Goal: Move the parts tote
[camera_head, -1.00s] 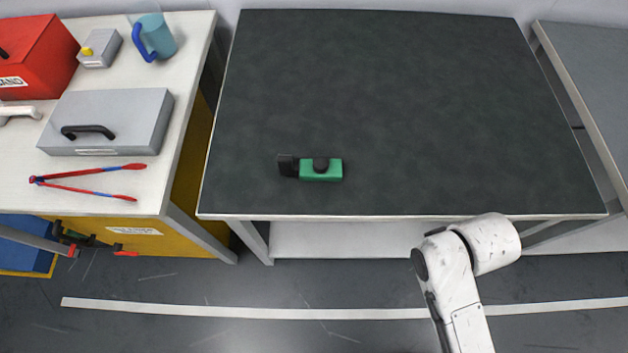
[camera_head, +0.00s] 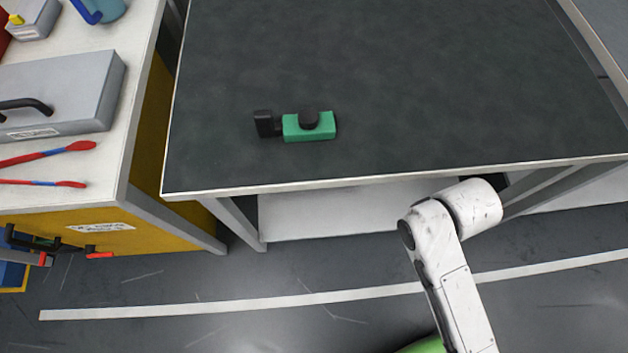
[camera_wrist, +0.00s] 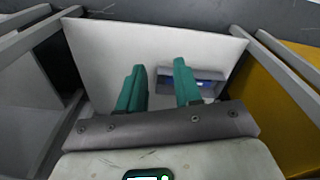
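My gripper (camera_wrist: 160,82) shows in the wrist view as two green fingers with a clear gap between them; nothing is held. Ahead of it is the white lower shelf (camera_wrist: 100,50) under the dark-topped table. A small blue-grey object (camera_wrist: 208,82) lies on the shelf, partly behind the right finger; I cannot tell whether it is the parts tote. In the head view my arm is in front of the table and its gripper end is hidden. A blue bin (camera_head: 12,274) is partly in view at the far left, low beside the yellow cabinet.
The dark table top (camera_head: 420,90) holds only a green and black tool (camera_head: 308,127). The left bench (camera_head: 100,150) carries a grey case (camera_head: 75,90), red-handled tongs (camera_head: 45,154) and a blue-handled jug (camera_head: 105,10). Table legs flank the shelf. The floor in front is clear.

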